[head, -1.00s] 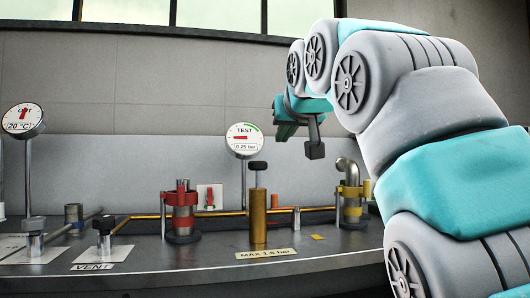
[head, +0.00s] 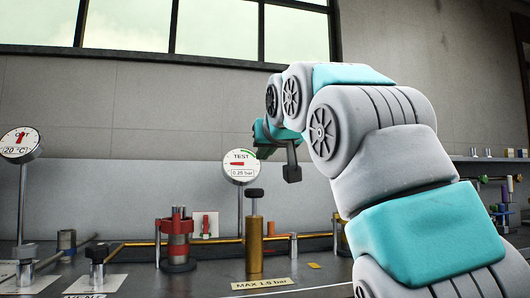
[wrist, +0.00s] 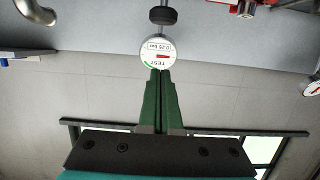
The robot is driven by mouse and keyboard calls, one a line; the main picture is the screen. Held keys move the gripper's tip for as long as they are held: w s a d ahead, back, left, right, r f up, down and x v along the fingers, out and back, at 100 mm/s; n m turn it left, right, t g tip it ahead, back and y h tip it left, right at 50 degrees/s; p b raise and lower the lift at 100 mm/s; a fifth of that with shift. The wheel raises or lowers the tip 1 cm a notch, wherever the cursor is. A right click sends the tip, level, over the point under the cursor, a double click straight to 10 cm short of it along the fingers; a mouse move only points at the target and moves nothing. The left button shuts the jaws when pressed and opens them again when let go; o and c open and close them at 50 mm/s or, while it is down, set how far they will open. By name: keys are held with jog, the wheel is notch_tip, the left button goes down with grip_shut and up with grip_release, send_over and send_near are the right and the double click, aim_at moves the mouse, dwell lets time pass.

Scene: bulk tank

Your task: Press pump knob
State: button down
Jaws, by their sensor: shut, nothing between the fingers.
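The pump is an upright brass cylinder (head: 254,238) with a black knob (head: 254,193) on a thin rod at its top. It stands on the dark bench, behind the MAX 1.5 bar label (head: 262,283). The knob also shows upside down at the top of the wrist view (wrist: 163,15). My gripper (head: 264,150) is up and to the right of the knob, near the TEST gauge (head: 240,166). In the wrist view its green fingers (wrist: 160,73) are together and empty, with their tips just at the edge of the TEST gauge dial. The fingers appear apart from the knob.
A red-collared fitting (head: 177,240) stands left of the pump. A temperature gauge (head: 20,144) is at the far left. Yellow pipework runs along the bench behind the pump. A shelf (head: 490,170) with small items is at the right. The space above the knob looks clear.

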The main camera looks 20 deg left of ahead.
jog(key=p, duration=0.2)
send_over(254, 193)
jog(key=f, duration=0.2)
jog(key=shift+d+f+b, duration=0.15)
jog(key=shift+f+b, duration=0.7)
jog(key=shift+f, duration=0.15)
jog(key=shift+d+f+b, duration=0.15)
jog(key=shift+f+b, duration=0.7)
jog(key=shift+f, duration=0.15)
